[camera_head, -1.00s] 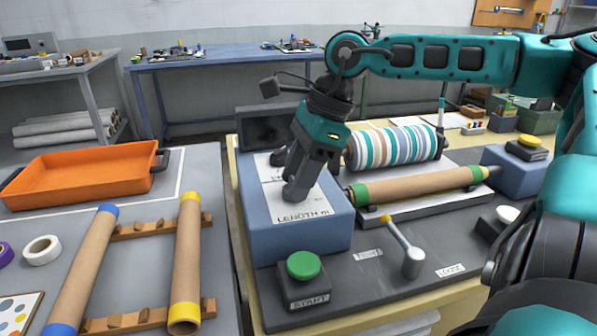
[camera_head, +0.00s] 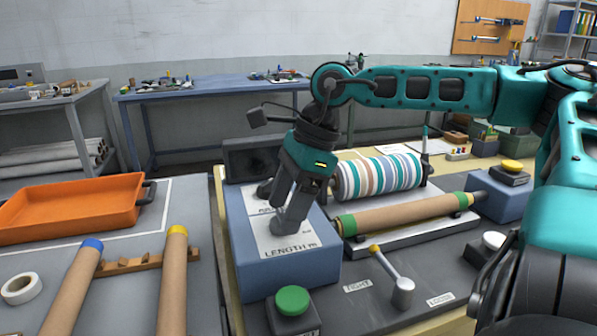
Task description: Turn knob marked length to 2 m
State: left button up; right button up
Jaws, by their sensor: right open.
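The blue control box (camera_head: 287,272) has a white panel (camera_head: 312,238) with the words "LENGTH m" along its near edge. My right gripper (camera_head: 280,207) points down onto this panel. Its jaws are open, one finger just above the "LENGTH m" lettering and the other farther back. The length knob is hidden by the gripper, so I cannot tell its setting or whether the fingers touch it. A second label behind the gripper is partly covered and unreadable. My left gripper is not in view.
A green button (camera_head: 292,299) stands in front of the box. A yellow-tipped lever (camera_head: 396,280) is to the right, between two labels. A striped roll (camera_head: 378,177) and a brown roll with green ends (camera_head: 405,213) lie beside the box. An orange tray (camera_head: 70,208) is left.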

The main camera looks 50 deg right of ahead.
jog(key=p+v, duration=0.2)
jog(key=v, duration=1)
jog(key=shift+r, duration=0.1)
